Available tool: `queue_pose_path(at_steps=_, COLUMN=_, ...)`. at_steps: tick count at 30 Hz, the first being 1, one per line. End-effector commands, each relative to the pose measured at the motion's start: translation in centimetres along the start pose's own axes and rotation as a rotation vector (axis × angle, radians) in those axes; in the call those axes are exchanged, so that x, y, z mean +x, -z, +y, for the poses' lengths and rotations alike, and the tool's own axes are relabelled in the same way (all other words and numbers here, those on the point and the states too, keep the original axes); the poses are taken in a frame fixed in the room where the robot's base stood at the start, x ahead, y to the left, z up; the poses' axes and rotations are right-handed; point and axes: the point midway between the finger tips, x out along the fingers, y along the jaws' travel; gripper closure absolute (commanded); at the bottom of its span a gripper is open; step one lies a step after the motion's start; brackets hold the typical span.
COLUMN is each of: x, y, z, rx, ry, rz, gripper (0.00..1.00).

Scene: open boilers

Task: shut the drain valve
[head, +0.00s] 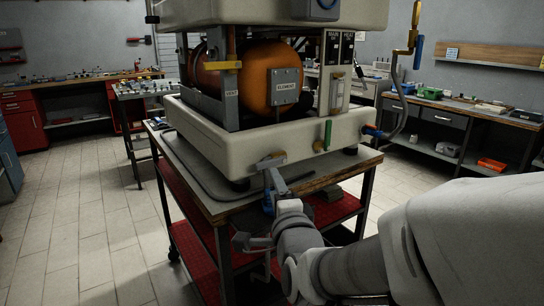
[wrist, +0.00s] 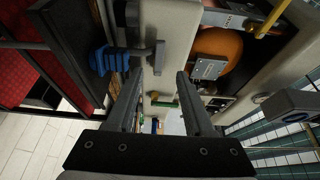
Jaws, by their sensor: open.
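A small valve with a grey lever handle (wrist: 158,58) and a blue part (wrist: 115,60) sits low on the front of the boiler's cream base; I take it for the drain valve. In the head view the grey lever (head: 270,161) shows at the base's lower edge, with blue (head: 268,204) below it, partly hidden by my arm. My gripper (wrist: 159,79) is open and empty. In the wrist view the lever stands between and just beyond its fingertips; I cannot tell whether they touch it. In the head view the fingers are hard to separate from the valve.
The boiler base (head: 215,128) stands on a cart (head: 195,165) with red shelves. A green handle (head: 327,134) on a brass fitting is close by on the right, and a bent pipe (head: 397,95) rises farther right. The tiled floor at left is clear.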

Motion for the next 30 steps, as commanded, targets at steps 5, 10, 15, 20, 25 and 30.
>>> queue_pose_path(at_steps=5, x=0.6, y=0.0, z=-0.4, rx=-0.002, ry=-0.006, rz=-0.001, gripper=0.47)
queue_pose_path(at_steps=10, x=0.9, y=-0.1, z=-0.4, rx=-0.001, ry=-0.005, rz=-0.004, gripper=0.47)
queue_pose_path(at_steps=15, x=1.2, y=-0.2, z=-0.3, rx=0.001, ry=-0.005, rz=-0.009, gripper=0.47)
queue_pose_path(at_steps=20, x=2.3, y=-0.2, z=-0.3, rx=0.001, ry=-0.004, rz=-0.008, gripper=0.47)
queue_pose_path(at_steps=25, x=3.6, y=-0.2, z=-0.3, rx=0.001, ry=-0.004, rz=-0.008, gripper=0.47)
queue_pose_path(at_steps=30, x=5.9, y=-0.2, z=0.1, rx=0.002, ry=0.000, rz=-0.009, gripper=0.47)
